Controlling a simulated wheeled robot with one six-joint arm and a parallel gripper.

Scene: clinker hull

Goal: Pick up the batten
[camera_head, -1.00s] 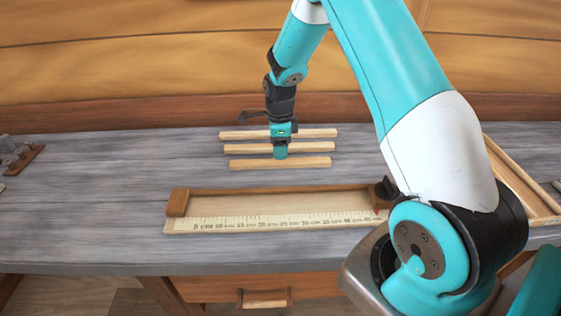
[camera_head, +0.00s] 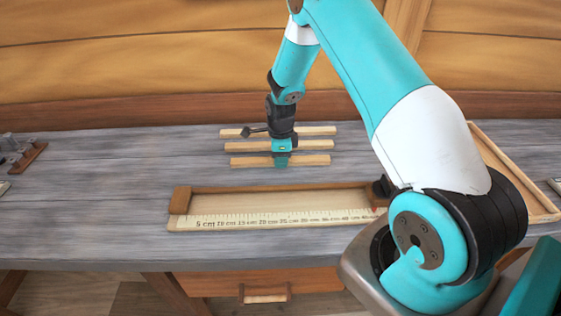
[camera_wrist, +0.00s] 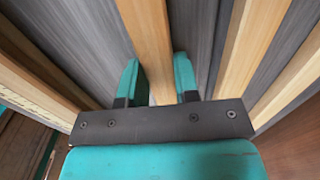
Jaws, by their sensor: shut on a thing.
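Three pale wooden battens lie side by side on the grey bench. My gripper (camera_head: 282,163) is down at the nearest batten (camera_head: 311,160), around its middle. In the wrist view the teal fingers (camera_wrist: 157,80) stand on both sides of this batten (camera_wrist: 148,35) and are shut on it. The middle batten (camera_head: 314,146) and the far batten (camera_head: 318,131) lie behind it, apart from the gripper. The held batten appears to be still at bench level; whether it touches the bench cannot be told.
A shallow wooden measuring tray with a ruler edge (camera_head: 270,221) lies in front of the battens. A wooden tray (camera_head: 505,172) is at the right, partly behind my arm. A small grey tool on a brown base (camera_head: 22,154) is at the far left.

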